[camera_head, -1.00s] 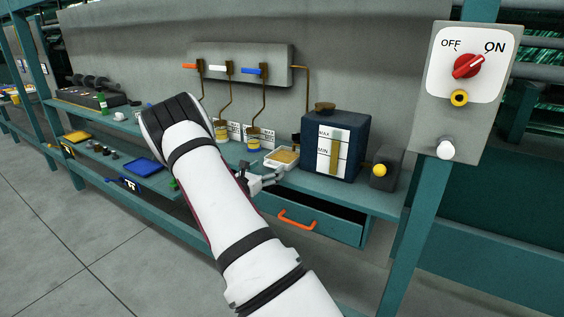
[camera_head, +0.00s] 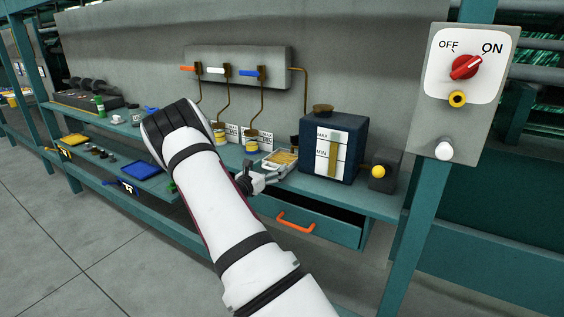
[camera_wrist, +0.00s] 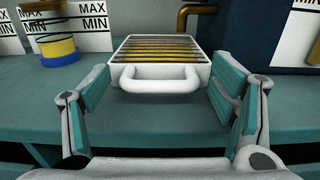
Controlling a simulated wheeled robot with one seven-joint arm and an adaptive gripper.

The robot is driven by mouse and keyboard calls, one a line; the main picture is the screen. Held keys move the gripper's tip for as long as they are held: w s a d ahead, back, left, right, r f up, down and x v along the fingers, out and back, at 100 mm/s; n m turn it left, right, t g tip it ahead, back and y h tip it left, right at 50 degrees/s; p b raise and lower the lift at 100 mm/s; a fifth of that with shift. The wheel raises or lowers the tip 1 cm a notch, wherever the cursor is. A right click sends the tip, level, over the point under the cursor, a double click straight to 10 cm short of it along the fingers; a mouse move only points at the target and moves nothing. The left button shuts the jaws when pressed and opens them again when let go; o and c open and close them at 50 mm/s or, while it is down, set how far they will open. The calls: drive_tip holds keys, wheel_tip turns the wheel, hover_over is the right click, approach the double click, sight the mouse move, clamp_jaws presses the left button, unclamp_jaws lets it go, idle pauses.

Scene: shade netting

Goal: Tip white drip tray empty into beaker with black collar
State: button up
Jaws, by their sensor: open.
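The white drip tray (camera_head: 268,164) stands level on the bench, left of the dark blue tank. In the wrist view the tray (camera_wrist: 117,76) has a slatted top with yellow between the slats, and its white loop handle (camera_wrist: 160,85) faces me. My gripper (camera_wrist: 161,78) is open, with one teal-padded finger on each side of the handle, apart from it. It also shows low in front of the tray in the head view (camera_head: 264,180). Two small beakers with yellow contents, one (camera_head: 251,144) nearer the tray and one (camera_head: 219,135) further left, stand under the taps. I cannot make out a black collar on either.
The dark blue tank (camera_head: 350,155) stands close right of the tray. Cards marked MAX and MIN (camera_wrist: 89,28) stand behind the beakers. A partly open drawer (camera_head: 330,222) with an orange handle is below. A blue tray (camera_head: 133,170) lies on the lower shelf.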

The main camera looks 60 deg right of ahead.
drive_tip(key=shift+c, duration=0.5)
drive_tip(key=c, duration=1.5)
drive_tip(key=shift+o, duration=0.2)
drive_tip(key=a+p, duration=0.3)
drive_tip(key=a, duration=0.7)
drive_tip(key=shift+s+r, duration=0.25)
drive_tip(key=shift+s, duration=0.15)
drive_tip(key=shift+r+p, duration=1.45)
drive_tip(key=shift+r, duration=1.55)
